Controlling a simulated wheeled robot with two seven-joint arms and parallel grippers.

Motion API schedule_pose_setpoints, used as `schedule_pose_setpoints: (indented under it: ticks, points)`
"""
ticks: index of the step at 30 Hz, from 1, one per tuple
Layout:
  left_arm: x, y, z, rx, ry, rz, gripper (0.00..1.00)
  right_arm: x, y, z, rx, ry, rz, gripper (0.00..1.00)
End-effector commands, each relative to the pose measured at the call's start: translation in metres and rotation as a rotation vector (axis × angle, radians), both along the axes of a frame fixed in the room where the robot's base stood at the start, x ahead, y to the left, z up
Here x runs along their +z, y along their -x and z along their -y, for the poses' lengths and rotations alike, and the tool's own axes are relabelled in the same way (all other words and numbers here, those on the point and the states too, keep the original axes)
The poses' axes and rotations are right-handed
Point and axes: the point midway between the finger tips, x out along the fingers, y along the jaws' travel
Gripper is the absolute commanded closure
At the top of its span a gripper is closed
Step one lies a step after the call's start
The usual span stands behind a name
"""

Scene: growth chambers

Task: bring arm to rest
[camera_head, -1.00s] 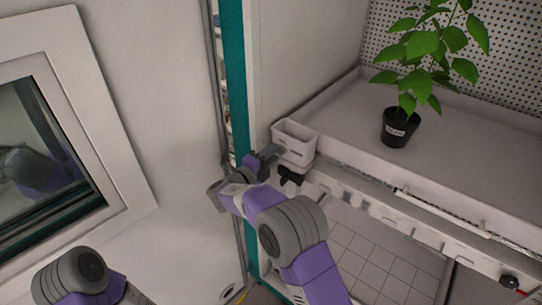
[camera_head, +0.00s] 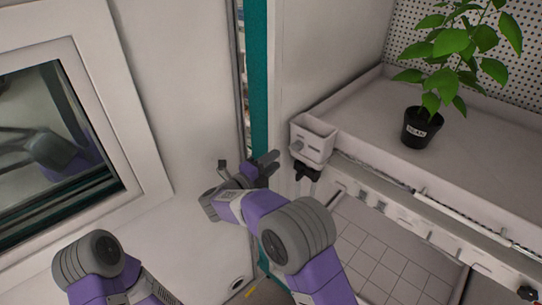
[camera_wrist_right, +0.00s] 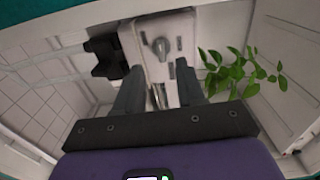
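My right gripper (camera_head: 249,163) is open and empty in the head view, with its fingers spread. It is in front of the teal door-frame edge (camera_head: 259,90), to the left of a small white bin (camera_head: 313,142) and apart from it. The right wrist view shows its two spread fingers (camera_wrist_right: 158,92) with nothing held between them, pointing towards a white box face with a grey knob (camera_wrist_right: 161,46). Part of my left arm shows at the bottom left of the head view; its gripper is out of view.
The white bin hangs at the front left corner of a chamber shelf (camera_head: 370,125). A potted plant (camera_head: 420,130) stands on the shelf. An open white door with a window (camera_head: 55,130) fills the left side.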

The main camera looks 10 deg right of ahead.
Motion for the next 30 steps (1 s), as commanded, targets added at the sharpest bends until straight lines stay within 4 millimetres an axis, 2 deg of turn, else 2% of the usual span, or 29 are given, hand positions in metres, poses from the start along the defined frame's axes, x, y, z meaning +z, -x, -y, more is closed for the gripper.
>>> schedule_pose_setpoints:
  ticks: [5, 8, 11, 13, 14, 15, 17, 18, 20, 21, 23, 24, 26, 27, 30]
  points:
    - [0.000, 0.000, 0.000, 0.000, 0.000, 0.000, 0.57, -0.002, -0.001, 0.001, 0.003, 0.003, -0.006, 0.61]
    - [0.000, 0.000, 0.000, 0.000, 0.000, 0.000, 0.57, -0.019, -0.008, 0.009, 0.046, 0.039, -0.068, 0.61]
    - [0.000, 0.000, 0.000, 0.000, 0.000, 0.000, 0.57, -0.064, -0.020, 0.022, 0.166, 0.118, -0.225, 0.61]
    - [0.000, 0.000, 0.000, 0.000, 0.000, 0.000, 0.57, -0.112, -0.023, 0.032, 0.296, 0.184, -0.389, 0.61]
    - [0.000, 0.000, 0.000, 0.000, 0.000, 0.000, 0.57, -0.134, -0.021, 0.035, 0.359, 0.210, -0.465, 0.61]
    - [0.000, 0.000, 0.000, 0.000, 0.000, 0.000, 0.57, -0.165, -0.015, 0.038, 0.446, 0.241, -0.568, 0.61]
    - [0.000, 0.000, 0.000, 0.000, 0.000, 0.000, 0.57, -0.208, -0.001, 0.040, 0.579, 0.278, -0.712, 0.61]
    - [0.000, 0.000, 0.000, 0.000, 0.000, 0.000, 0.57, -0.236, 0.013, 0.040, 0.668, 0.295, -0.804, 0.61]
    - [0.000, 0.000, 0.000, 0.000, 0.000, 0.000, 0.57, -0.274, 0.039, 0.039, 0.804, 0.313, -0.933, 0.61]
    - [0.000, 0.000, 0.000, 0.000, 0.000, 0.000, 0.57, -0.297, 0.059, 0.037, 0.897, 0.320, -1.013, 0.61]
    - [0.000, 0.000, 0.000, 0.000, 0.000, 0.000, 0.57, -0.328, 0.094, 0.033, 1.039, 0.324, -1.122, 0.61]
    - [0.000, 0.000, 0.000, 0.000, 0.000, 0.000, 0.57, -0.345, 0.119, 0.029, 1.136, 0.323, -1.187, 0.61]
    - [0.000, 0.000, 0.000, 0.000, 0.000, 0.000, 0.57, -0.366, 0.158, 0.022, 1.285, 0.315, -1.272, 0.61]
    - [0.000, 0.000, 0.000, 0.000, 0.000, 0.000, 0.57, -0.376, 0.185, 0.018, 1.380, 0.309, -1.318, 0.61]
    - [0.000, 0.000, 0.000, 0.000, 0.000, 0.000, 0.57, -0.390, 0.246, 0.006, 1.603, 0.289, -1.400, 0.61]
